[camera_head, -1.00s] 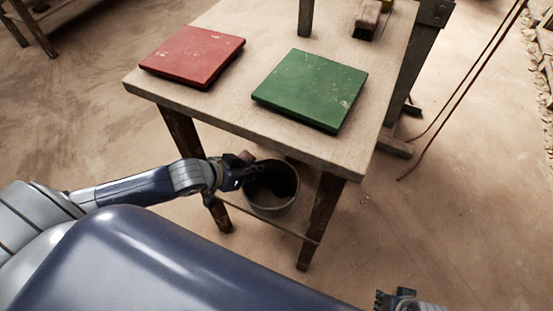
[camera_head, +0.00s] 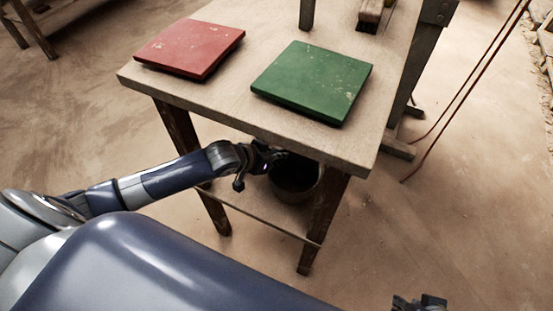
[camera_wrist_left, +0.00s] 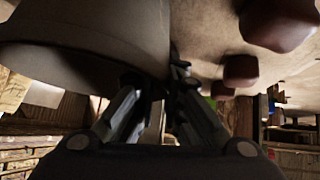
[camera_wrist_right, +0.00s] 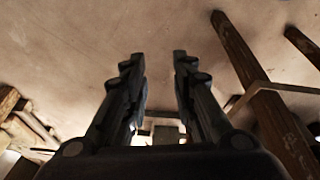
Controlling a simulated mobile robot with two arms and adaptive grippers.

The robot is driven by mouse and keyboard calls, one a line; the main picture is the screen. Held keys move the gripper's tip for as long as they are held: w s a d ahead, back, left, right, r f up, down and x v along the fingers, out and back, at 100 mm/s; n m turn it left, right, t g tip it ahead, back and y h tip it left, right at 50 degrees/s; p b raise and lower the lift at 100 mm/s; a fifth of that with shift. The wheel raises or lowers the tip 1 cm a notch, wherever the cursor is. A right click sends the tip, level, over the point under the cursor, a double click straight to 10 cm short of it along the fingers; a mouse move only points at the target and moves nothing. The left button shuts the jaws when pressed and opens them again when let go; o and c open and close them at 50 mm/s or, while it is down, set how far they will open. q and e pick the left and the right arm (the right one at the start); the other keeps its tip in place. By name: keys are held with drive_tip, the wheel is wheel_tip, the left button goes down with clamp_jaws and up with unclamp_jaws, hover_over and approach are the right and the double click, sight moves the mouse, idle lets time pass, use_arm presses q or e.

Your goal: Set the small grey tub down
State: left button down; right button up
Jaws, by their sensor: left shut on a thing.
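The small grey tub (camera_head: 308,192) is under the front edge of the wooden table, between its front legs, with its dark opening partly hidden by the tabletop. My left gripper (camera_head: 272,158) is shut on the tub's left rim in the head view. In the left wrist view the tub (camera_wrist_left: 90,35) fills the upper left, with the closed fingers (camera_wrist_left: 165,85) at its wall. I cannot tell whether its base touches anything. My right gripper (camera_head: 420,302) is at the bottom right of the head view; its fingers (camera_wrist_right: 152,70) are apart and empty.
The table (camera_head: 215,98) carries a red tile (camera_head: 190,46) and a green tile (camera_head: 313,80). Its front legs (camera_head: 322,222) stand either side of the tub, with a low rail (camera_head: 265,221) between them. Bare floor (camera_head: 450,200) lies to the right.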

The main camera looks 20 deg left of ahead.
use_arm(q)
drive_tip(key=c, duration=1.7)
unclamp_jaws()
drive_tip(key=shift+o, duration=0.2)
